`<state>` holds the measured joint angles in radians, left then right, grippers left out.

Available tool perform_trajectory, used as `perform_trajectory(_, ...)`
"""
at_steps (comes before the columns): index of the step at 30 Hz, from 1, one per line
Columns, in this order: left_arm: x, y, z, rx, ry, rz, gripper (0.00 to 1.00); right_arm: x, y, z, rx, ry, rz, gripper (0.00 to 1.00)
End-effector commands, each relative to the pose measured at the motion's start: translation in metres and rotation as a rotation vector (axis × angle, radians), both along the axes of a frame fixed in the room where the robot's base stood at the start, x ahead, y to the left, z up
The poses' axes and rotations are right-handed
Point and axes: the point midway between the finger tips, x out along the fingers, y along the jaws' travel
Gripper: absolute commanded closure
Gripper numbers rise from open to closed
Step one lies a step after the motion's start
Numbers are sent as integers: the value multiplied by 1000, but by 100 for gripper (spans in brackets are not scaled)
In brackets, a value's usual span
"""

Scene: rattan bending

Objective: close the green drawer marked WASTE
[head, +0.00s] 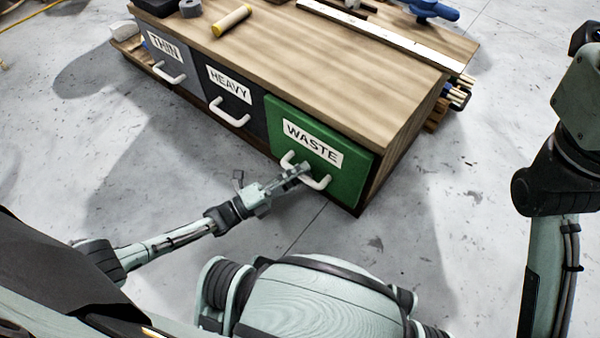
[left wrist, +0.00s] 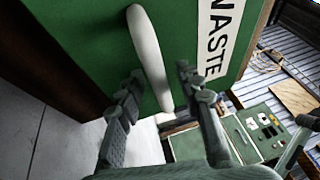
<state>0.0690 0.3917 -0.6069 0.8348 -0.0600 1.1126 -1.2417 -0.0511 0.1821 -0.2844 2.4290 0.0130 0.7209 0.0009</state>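The green drawer (head: 340,180) marked WASTE is at the right end of the wooden cabinet's front. Its front looks close to flush with the cabinet; I cannot tell whether a small gap remains. Its white bar handle (head: 320,183) is below the label, and the handle also shows in the left wrist view (left wrist: 148,55). My left gripper (head: 302,172) is at this handle. In the left wrist view its fingers (left wrist: 157,83) are apart, with the handle bar between them and space visible beside it. My right arm shows at the right edge, but its gripper is out of view.
The cabinet (head: 330,50) has a grey THIN drawer (head: 170,62) and a black HEAVY drawer (head: 232,100), both apparently shut. A yellow roll (head: 231,20) and a long metal strip (head: 400,40) lie on top. The concrete floor in front is clear.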

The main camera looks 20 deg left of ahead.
Motion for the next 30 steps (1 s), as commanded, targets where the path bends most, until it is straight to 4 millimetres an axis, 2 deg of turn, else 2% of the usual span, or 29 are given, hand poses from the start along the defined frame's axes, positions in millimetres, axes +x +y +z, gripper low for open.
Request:
perform_trajectory(7, 1, -1, 0, 1, 1, 0, 64, 0, 0, 0, 0, 1, 0, 60)
perform_trajectory(16, 1, -1, 0, 0, 1, 1, 100, 0, 0, 0, 0, 0, -1, 60)
perform_trajectory(26, 1, 0, 0, 0, 1, 1, 100, 0, 0, 0, -1, 0, -1, 60)
perform_trajectory(30, 10, -3, 0, 1, -1, 3, 100, 0, 0, 0, -1, -1, -1, 60)
